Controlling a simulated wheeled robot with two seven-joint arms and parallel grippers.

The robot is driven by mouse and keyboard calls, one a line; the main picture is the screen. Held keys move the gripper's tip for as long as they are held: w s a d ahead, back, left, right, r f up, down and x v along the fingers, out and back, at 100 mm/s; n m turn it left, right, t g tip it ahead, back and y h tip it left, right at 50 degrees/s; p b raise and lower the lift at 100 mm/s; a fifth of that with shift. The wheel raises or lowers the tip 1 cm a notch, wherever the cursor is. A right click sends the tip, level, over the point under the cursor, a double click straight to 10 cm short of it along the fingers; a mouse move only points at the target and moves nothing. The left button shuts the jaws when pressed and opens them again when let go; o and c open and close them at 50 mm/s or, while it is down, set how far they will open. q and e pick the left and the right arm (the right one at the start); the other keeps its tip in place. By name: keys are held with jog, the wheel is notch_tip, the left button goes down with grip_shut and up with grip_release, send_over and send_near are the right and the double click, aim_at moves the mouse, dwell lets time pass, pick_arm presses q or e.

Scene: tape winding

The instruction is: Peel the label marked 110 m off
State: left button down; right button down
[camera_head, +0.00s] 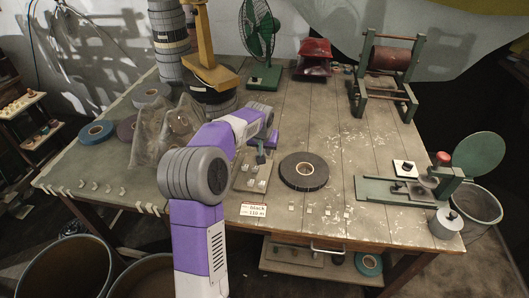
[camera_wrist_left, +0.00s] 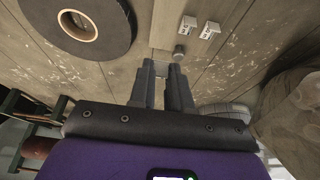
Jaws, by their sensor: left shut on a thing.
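The label marked black and 110 m (camera_head: 253,209) is a small white tag with a red part at the table's front edge, left of centre in the head view. My left gripper (camera_head: 261,157) is over a small board (camera_head: 242,184) bearing several metal pieces, behind the label and apart from it. In the left wrist view its two fingers (camera_wrist_left: 162,70) are close together, shut on a small light grey piece (camera_wrist_left: 160,66) between the tips. Its exact shape is partly hidden. My right gripper is not in view.
A black tape roll (camera_head: 287,171) lies right of the board. Several small pale squares line the front edge. A green metal device (camera_head: 390,191) stands on the right, a green fan (camera_head: 262,35) and a winding frame (camera_head: 390,65) at the back. Bare table lies around the roll.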

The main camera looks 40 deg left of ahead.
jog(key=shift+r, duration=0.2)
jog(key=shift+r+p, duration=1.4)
jog(key=shift+p, duration=0.2)
